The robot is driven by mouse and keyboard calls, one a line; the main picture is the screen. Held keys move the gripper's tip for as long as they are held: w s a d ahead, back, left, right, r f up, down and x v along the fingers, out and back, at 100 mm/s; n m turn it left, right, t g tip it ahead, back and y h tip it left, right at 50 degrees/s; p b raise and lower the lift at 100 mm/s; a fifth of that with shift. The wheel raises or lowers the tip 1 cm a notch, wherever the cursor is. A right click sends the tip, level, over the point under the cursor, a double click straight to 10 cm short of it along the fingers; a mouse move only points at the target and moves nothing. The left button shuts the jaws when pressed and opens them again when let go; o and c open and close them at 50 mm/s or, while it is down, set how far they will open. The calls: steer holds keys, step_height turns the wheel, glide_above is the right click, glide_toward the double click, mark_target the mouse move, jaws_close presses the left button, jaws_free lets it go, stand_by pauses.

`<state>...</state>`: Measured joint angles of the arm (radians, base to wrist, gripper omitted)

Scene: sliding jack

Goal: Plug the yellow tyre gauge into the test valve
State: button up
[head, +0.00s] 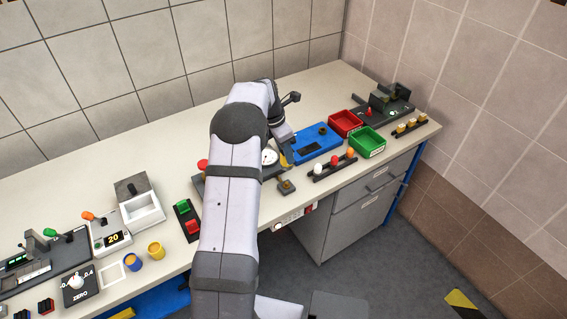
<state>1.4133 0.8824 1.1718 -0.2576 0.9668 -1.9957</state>
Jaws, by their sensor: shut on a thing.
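My gripper (284,152) hangs over the bench right of centre, pointing down beyond my forearm. Its fingers are small and partly hidden, and they are shut on a small yellow piece, which looks like the yellow tyre gauge (284,161). A round white dial (269,157) shows just left of it; I cannot tell whether it belongs to the gauge. A small brass-coloured fitting on a dark block (286,186), perhaps the test valve, sits near the bench's front edge, just below the gripper in the picture. The yellow piece appears apart from it.
A blue tray (329,149) lies right of my gripper, then a rack with white, red and orange knobs (334,169). Red (345,119) and green (368,150) bins stand beyond. A red and green button box (187,220) is left of my arm, which hides part of the bench.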

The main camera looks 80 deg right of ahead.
mark_target(285, 166)
steer(key=shift+s+a+n, duration=0.1)
steer(key=shift+a+n, duration=0.2)
steer(key=shift+a, duration=0.2)
steer(key=shift+p, duration=0.35)
steer(key=shift+f+b, duration=1.5)
steer(key=shift+f, duration=1.5)
steer(key=shift+p, duration=0.7)
steer(key=shift+f+b, duration=0.65)
steer(key=shift+f, duration=0.75)
steer(key=shift+d+r, duration=0.1)
steer(key=shift+r, duration=0.05)
steer(key=shift+r+p, duration=0.95)
steer(key=shift+r, duration=0.05)
